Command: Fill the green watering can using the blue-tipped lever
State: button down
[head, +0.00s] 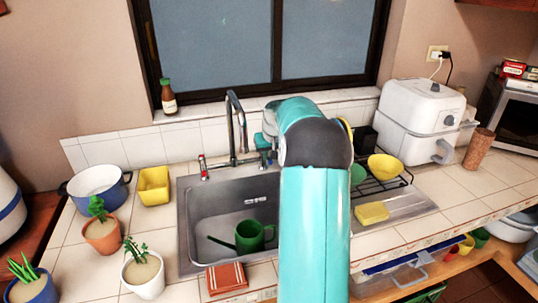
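The green watering can (251,236) stands in the sink basin at its lower right, with its spout pointing left. The grey faucet (236,125) rises behind the basin, and its spout curves over the sink. A red-tipped lever (203,167) is left of the faucet. My gripper (264,145) is at the end of my teal arm, just right of the faucet, where the blue-tipped lever's side is. My arm and gripper largely cover that lever, so contact is unclear. The fingers are too small and hidden to tell open or shut. No water stream is visible.
The sink (188,215) is otherwise clear. A dish rack (385,182) with a yellow bowl (385,167) and a yellow sponge (372,212) are to the right. Potted plants (101,234), a blue pot (97,184) and a yellow container (153,185) are left. A folded red cloth (226,278) lies in front.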

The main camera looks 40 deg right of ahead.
jog(key=shift+s+d+n+t+y, duration=0.15)
jog(key=shift+d+n+y, duration=0.1)
jog(key=shift+d+n, duration=0.35)
jog(key=shift+s+d+n+t+y, duration=0.15)
jog(key=shift+d+n+y, duration=0.15)
jog(key=shift+n, duration=0.5)
jog(key=c, duration=1.4)
grip_release()
jog(key=shift+d+f, duration=0.1)
jog(key=shift+c, duration=0.2)
jog(key=v, duration=1.4)
